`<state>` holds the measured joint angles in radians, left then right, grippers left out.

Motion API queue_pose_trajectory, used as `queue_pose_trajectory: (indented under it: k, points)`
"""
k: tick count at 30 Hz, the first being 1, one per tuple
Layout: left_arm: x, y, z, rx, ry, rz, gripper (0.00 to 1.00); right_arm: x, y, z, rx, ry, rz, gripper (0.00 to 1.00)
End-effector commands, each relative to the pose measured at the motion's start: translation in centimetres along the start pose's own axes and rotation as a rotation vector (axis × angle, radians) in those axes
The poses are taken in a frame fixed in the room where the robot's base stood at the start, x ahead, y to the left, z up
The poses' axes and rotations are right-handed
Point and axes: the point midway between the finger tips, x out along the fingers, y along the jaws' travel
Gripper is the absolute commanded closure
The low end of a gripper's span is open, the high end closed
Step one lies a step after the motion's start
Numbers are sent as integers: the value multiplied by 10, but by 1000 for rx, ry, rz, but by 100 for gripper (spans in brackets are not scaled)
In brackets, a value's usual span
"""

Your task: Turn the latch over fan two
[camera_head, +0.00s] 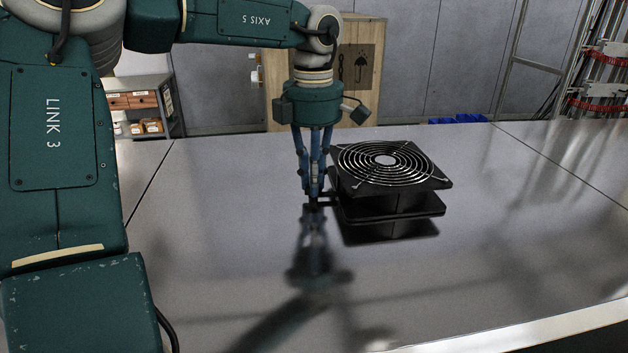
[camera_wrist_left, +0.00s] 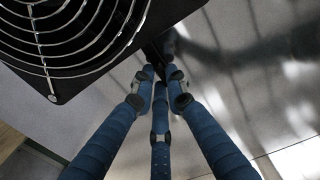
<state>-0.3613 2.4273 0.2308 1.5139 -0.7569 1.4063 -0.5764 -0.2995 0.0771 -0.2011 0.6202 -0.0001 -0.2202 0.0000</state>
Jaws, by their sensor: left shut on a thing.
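One square black fan (camera_head: 390,168) with a round wire guard lies flat on the metal table. Its guard and a corner (camera_wrist_left: 65,45) fill the upper left of the left wrist view. My left gripper (camera_head: 314,200) points down right beside the fan's left side. Its blue fingers (camera_wrist_left: 160,78) are closed on a small dark bar (camera_wrist_left: 153,50) by the fan's edge. The bar looks like a latch, but the fingers hide much of it, and its angle is not clear. No number shows on the fan. My right gripper is not in view.
The shiny table (camera_head: 500,240) is clear to the right and in front, with reflections and shadows on it. A wooden crate (camera_head: 362,65) stands behind the table, a shelf with boxes (camera_head: 140,105) at the back left, and blue bins (camera_head: 458,119) at the back.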

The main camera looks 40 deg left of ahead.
Motion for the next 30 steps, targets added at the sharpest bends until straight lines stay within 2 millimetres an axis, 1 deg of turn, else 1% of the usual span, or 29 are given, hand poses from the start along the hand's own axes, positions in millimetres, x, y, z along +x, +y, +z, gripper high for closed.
queue_pose_trajectory:
  k: [7, 20, 21, 23, 30]
  points:
    - [-1, 1, -1, -51, 1, 3, 100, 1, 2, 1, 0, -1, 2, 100]
    - [-1, 1, -1, -57, 0, 2, 100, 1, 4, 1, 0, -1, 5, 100]
    - [-1, 1, -1, -57, 0, 2, 79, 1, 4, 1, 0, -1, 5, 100]
    - [-1, 1, 0, -57, 0, 2, 68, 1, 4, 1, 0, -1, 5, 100]
    - [0, 0, 0, -55, 0, 1, 68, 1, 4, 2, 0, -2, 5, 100]
